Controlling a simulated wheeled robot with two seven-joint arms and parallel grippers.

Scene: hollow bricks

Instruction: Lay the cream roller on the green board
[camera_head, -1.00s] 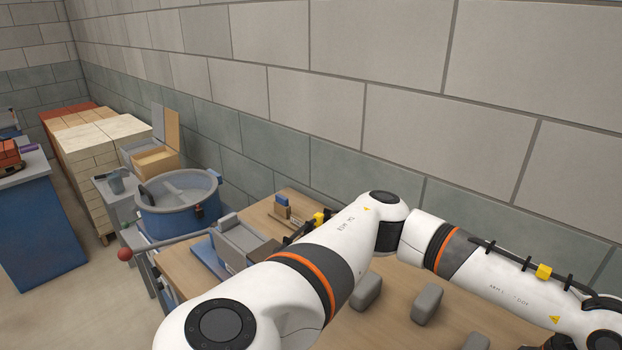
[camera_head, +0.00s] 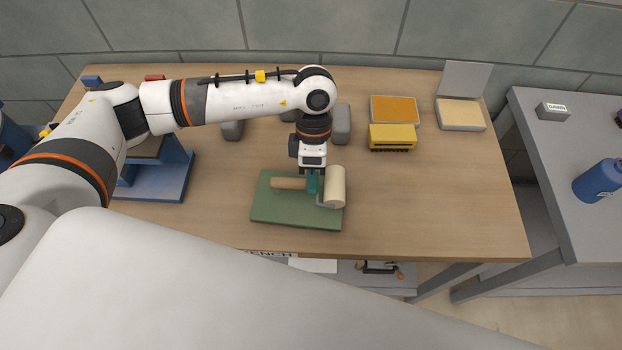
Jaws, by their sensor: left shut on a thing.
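The cream roller (camera_head: 335,187) has a cream cylinder at its right end, a metal frame and a wooden handle (camera_head: 287,183) pointing left. The green board (camera_head: 275,210) lies flat near the front edge of the wooden table. My left gripper (camera_head: 313,184) points down over the board and is shut on the roller at the teal part by its handle. The roller is over the board's back right part, with its cylinder at the right edge. I cannot tell whether it touches the board. My right gripper is not in view.
Grey blocks (camera_head: 341,123) stand behind my left gripper. A yellow item (camera_head: 391,137), an orange-topped tray (camera_head: 395,108) and an open box (camera_head: 460,114) sit at the back right. A blue stand (camera_head: 172,180) is at left. The table (camera_head: 430,205) is clear right of the board.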

